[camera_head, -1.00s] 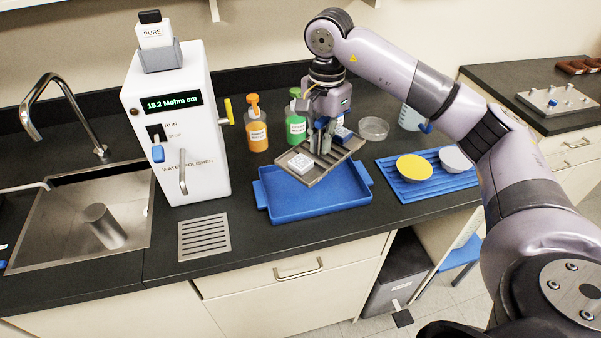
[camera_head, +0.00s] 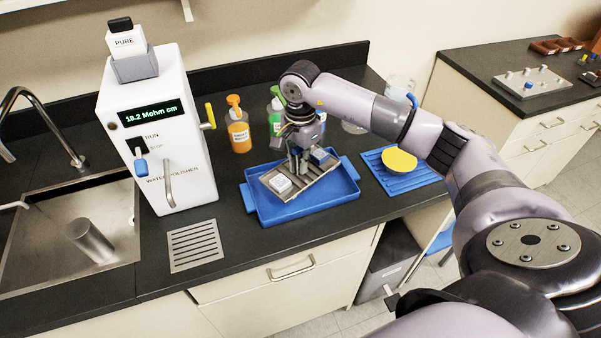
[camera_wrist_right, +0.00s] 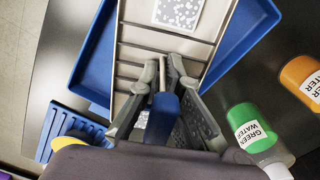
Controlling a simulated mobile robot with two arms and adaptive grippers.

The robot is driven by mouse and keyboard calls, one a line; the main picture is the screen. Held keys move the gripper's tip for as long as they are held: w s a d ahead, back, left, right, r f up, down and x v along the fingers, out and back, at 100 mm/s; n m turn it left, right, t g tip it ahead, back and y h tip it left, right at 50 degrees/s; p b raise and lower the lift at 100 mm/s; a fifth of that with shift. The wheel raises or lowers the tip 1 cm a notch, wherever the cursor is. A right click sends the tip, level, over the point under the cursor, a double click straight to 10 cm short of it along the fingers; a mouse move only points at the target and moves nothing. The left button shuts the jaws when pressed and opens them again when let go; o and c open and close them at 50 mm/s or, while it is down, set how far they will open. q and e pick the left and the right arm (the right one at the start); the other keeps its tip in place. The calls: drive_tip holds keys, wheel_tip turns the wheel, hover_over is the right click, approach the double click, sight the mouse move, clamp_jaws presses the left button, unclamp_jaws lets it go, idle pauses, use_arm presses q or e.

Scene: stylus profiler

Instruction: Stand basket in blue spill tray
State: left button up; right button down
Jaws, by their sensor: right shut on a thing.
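The basket (camera_head: 318,177) is a shallow metal slatted carrier with a white speckled piece (camera_head: 281,184) at its left end and a blue part at its right. It is over the blue spill tray (camera_head: 300,208), inside its outline in the head view. I cannot tell whether it touches the tray floor. My right gripper (camera_head: 299,168) is shut on the basket's upright handle. In the right wrist view the fingers (camera_wrist_right: 165,75) close around the handle, with the basket (camera_wrist_right: 136,55) and the blue tray (camera_wrist_right: 95,62) below. My left gripper is not in view.
A white water polisher (camera_head: 160,140) and a sink stand to the left. An orange bottle (camera_head: 239,138) and a green bottle (camera_head: 275,120) stand behind the tray. A blue ribbed mat (camera_head: 385,178) with a yellow dish (camera_head: 399,160) lies at right.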

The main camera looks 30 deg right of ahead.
sight(301, 177)
drive_tip(key=shift+f, duration=0.7)
wheel_tip(301, 177, down, 4)
drive_tip(key=shift+r+p, duration=0.25)
drive_tip(key=shift+p, duration=0.35)
drive_tip(key=shift+f, duration=0.25)
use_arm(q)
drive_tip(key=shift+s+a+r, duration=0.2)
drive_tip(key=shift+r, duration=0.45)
use_arm(e)
drive_tip(key=shift+f, duration=0.15)
drive_tip(key=c, duration=1.8)
unclamp_jaws()
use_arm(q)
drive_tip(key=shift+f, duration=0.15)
